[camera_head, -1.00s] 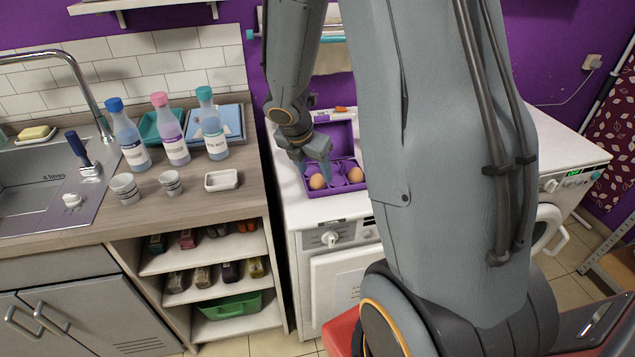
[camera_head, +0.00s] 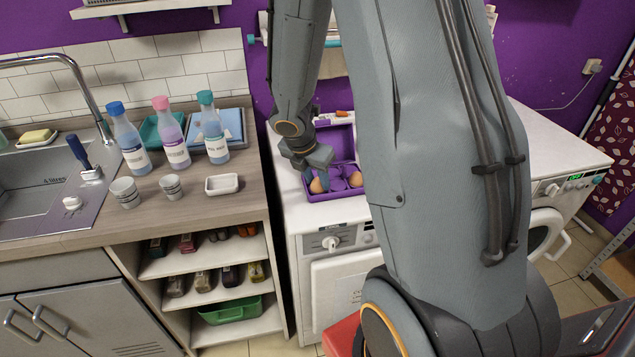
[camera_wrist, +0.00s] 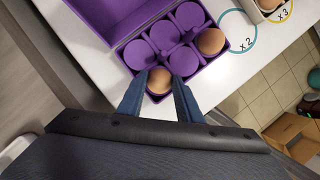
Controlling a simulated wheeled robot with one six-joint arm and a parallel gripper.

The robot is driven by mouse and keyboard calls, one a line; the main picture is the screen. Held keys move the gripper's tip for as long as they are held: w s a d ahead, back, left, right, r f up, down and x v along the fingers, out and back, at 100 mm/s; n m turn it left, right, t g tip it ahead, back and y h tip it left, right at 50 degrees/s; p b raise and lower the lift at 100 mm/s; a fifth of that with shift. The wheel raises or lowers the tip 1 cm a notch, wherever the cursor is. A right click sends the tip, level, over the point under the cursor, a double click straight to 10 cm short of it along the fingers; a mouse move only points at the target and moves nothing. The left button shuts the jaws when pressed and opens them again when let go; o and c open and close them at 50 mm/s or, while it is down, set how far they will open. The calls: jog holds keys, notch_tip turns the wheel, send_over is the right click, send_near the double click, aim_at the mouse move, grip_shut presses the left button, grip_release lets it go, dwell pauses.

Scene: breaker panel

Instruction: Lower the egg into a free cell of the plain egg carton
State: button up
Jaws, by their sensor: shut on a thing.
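The purple egg carton (camera_wrist: 137,56) lies open on the white worktop, its lid up at the back; it also shows in the head view (camera_head: 335,193). My gripper (camera_wrist: 159,84) is shut on a brown egg (camera_wrist: 160,76) at the carton's front row of cells; that egg shows partly behind the fingers in the head view (camera_head: 316,186). I cannot tell whether it touches the cell floor. Another brown egg (camera_wrist: 211,41) sits in the right corner cell, also in the head view (camera_head: 355,179). Several other cells look empty.
A second carton (camera_wrist: 271,10) with an egg shows partly at the top right of the wrist view, by an "x3" mark. An "x2" ring (camera_wrist: 240,35) is marked beside the purple carton. Bottles (camera_head: 170,135) and cups stand on the counter to the left.

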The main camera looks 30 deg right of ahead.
aim_at(318, 179)
notch_tip(318, 179, up, 9)
jog(key=shift+r+p, duration=0.15)
jog(key=shift+p, duration=0.55)
jog(key=s+d+r+p, duration=0.2)
jog(key=d+r+p, duration=0.1)
jog(key=d+p, duration=0.3)
jog(key=s+d+r+p, duration=0.2)
jog(key=d+p, duration=0.2)
jog(key=d, duration=0.3)
jog(key=s+d+f, duration=0.1)
jog(key=s+d, duration=0.2)
jog(key=d, duration=0.8)
jog(key=s+d+f, duration=0.1)
jog(key=s+d, duration=0.2)
jog(key=d, duration=0.8)
jog(key=shift+s+f+b, duration=0.2)
jog(key=shift+s+b, duration=0.1)
jog(key=shift+w+d, duration=0.1)
jog(key=shift+d, duration=0.05)
jog(key=shift+w+d, duration=0.1)
jog(key=shift+d, duration=0.1)
jog(key=shift+f, duration=0.1)
notch_tip(318, 179, down, 7)
jog(key=b, duration=0.3)
